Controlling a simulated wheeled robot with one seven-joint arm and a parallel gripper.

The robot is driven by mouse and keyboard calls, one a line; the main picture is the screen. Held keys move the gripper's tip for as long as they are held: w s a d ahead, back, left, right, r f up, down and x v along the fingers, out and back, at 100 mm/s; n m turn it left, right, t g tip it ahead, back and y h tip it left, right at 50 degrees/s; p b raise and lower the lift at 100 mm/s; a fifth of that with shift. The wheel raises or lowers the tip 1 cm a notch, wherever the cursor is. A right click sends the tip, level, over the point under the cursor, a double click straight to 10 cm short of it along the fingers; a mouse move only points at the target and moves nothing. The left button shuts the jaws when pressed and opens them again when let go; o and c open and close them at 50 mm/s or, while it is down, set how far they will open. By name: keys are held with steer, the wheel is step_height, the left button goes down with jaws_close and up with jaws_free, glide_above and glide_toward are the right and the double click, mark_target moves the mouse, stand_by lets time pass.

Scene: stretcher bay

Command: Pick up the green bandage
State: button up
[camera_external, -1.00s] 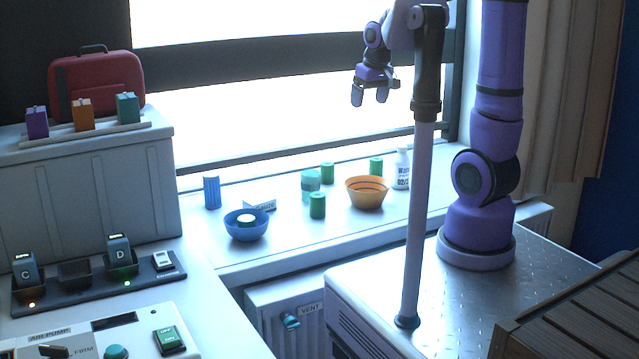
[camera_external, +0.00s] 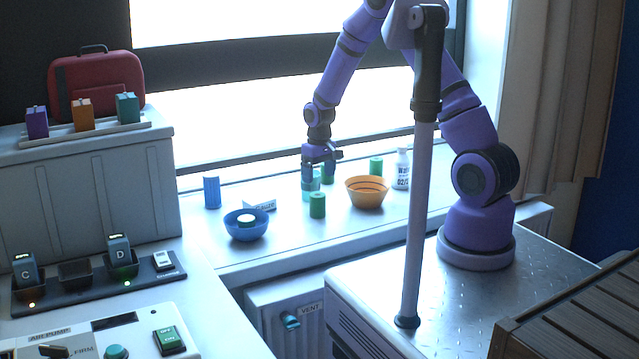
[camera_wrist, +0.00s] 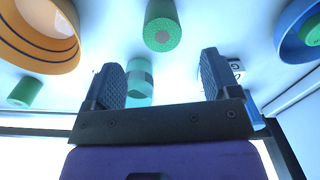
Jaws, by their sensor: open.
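Several green rolls stand on the white window sill. One green roll (camera_external: 317,205) stands at the front, between the blue and orange bowls; it also shows in the wrist view (camera_wrist: 162,27). A second green roll (camera_external: 376,166) stands behind the orange bowl, and it appears at left in the wrist view (camera_wrist: 25,92). Another green piece (camera_external: 246,220) lies in the blue bowl. A translucent teal cylinder (camera_wrist: 141,82) shows between the fingers in the wrist view. My gripper (camera_external: 318,179) is open and empty, pointing down and partly hiding the teal cylinder and a green roll behind it.
The orange bowl (camera_external: 367,193) and a white bottle (camera_external: 402,170) stand to the right. The blue bowl (camera_external: 246,231), a small sign (camera_external: 260,205) and a blue cylinder (camera_external: 212,192) are to the left. The front sill is clear.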

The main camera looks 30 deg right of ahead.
mark_target(317, 206)
steer(key=f, duration=1)
steer(key=shift+a+f, duration=0.2)
steer(key=shift+f, duration=0.2)
steer(key=shift+c, duration=0.5)
steer(key=c, duration=0.9)
